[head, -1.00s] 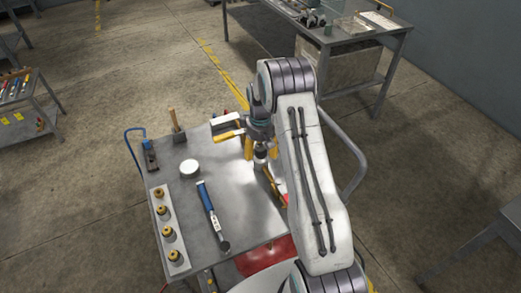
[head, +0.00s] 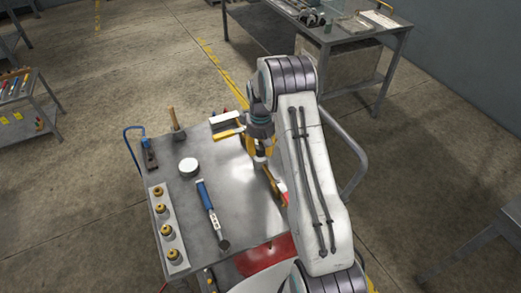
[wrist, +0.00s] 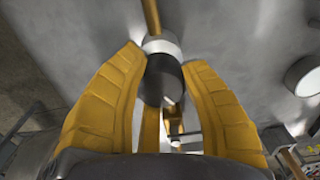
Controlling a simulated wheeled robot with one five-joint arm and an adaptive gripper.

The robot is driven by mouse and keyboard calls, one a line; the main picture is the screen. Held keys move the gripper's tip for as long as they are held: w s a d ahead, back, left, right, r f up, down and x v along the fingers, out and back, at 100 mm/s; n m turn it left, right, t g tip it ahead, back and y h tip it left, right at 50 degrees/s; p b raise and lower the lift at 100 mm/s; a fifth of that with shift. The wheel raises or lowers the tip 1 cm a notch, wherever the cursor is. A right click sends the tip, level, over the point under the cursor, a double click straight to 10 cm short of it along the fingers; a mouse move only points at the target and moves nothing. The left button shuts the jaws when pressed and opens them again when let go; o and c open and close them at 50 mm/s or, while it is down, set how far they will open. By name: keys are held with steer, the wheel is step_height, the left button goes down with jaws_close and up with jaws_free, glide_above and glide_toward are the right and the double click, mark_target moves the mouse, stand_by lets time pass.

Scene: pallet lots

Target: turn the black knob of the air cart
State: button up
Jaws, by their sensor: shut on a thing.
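The black knob (wrist: 163,80) shows in the wrist view as a dark cylinder with a pale collar beyond it and a brass pipe at its far end. My gripper (wrist: 162,62) has a yellow finger on each side of the knob and is shut on it. In the head view my gripper (head: 257,150) points down over the right side of the grey cart top (head: 240,195). There my fingers and arm partly hide the knob. The knob's turn angle cannot be read.
On the cart top are a blue-handled tool (head: 209,207), a white round tin (head: 189,167), a strip with several brass fittings (head: 166,229) and a hammer (head: 177,128). A red tank (head: 265,256) sits below. A rail (head: 350,150) curves at the right.

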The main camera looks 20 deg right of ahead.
mark_target(260, 145)
steer(key=o, duration=1.2)
step_height(260, 145, up, 12)
stand_by(0.4)
steer(key=shift+f, duration=0.1)
